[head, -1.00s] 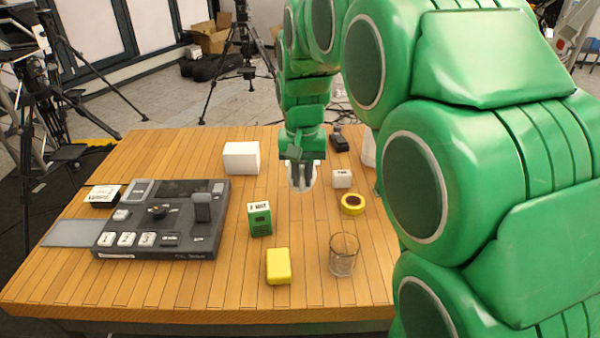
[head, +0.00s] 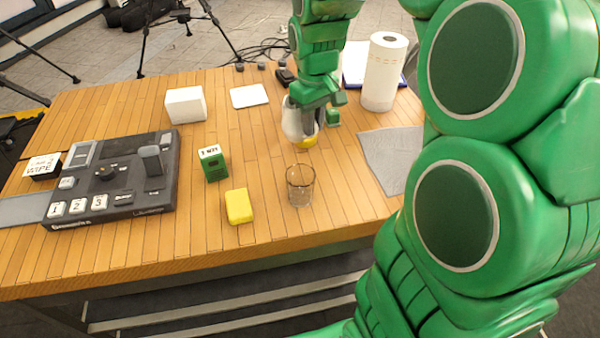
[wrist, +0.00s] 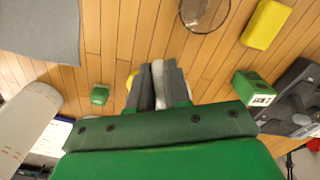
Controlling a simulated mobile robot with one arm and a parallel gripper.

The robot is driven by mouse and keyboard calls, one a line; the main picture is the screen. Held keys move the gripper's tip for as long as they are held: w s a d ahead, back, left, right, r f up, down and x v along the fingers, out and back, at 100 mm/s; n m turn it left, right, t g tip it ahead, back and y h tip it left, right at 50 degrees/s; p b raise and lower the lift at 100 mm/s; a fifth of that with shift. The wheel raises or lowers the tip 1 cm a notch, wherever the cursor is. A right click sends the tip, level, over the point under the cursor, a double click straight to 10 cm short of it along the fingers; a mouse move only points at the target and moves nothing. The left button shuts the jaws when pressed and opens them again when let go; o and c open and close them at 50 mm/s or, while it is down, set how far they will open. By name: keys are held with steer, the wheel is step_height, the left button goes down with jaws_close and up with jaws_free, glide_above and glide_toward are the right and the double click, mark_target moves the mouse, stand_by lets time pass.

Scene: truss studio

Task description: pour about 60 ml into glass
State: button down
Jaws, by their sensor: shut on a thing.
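The clear glass (head: 300,187) stands upright near the table's front edge and looks empty. In the wrist view its rim (wrist: 205,14) is cut by the top edge. My gripper (head: 311,124) is behind the glass in the head view and shut on a white rounded vessel (head: 290,120). The vessel looks roughly upright, apart from the glass; its contents are hidden.
A yellow block (head: 239,206) and a green box (head: 213,163) stand left of the glass. A yellow roll (head: 308,143) is partly hidden by the vessel. A grey cloth (head: 393,160) and paper roll (head: 385,72) are right. A dark control panel (head: 120,180) is left.

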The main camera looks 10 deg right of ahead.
steer(key=shift+s+d+f+n, duration=1.25)
steer(key=shift+d+n, duration=0.9)
steer(key=shift+d, duration=0.3)
steer(key=shift+s+d+f+n, duration=1.15)
steer(key=shift+d+f+n, duration=0.2)
steer(key=shift+d+n, duration=0.95)
steer(key=shift+s+d+f+n, duration=1.25)
steer(key=shift+d+n, duration=0.7)
steer(key=shift+d, duration=0.65)
steer(key=a+r+h, duration=0.7)
steer(key=a+h, duration=0.2)
steer(key=shift+w+r+h, duration=0.15)
steer(key=shift+r+h, duration=0.2)
steer(key=shift+h, duration=0.05)
steer(key=shift+a+f+h, duration=0.1)
steer(key=shift+a+h, duration=0.2)
steer(key=shift+h, duration=0.3)
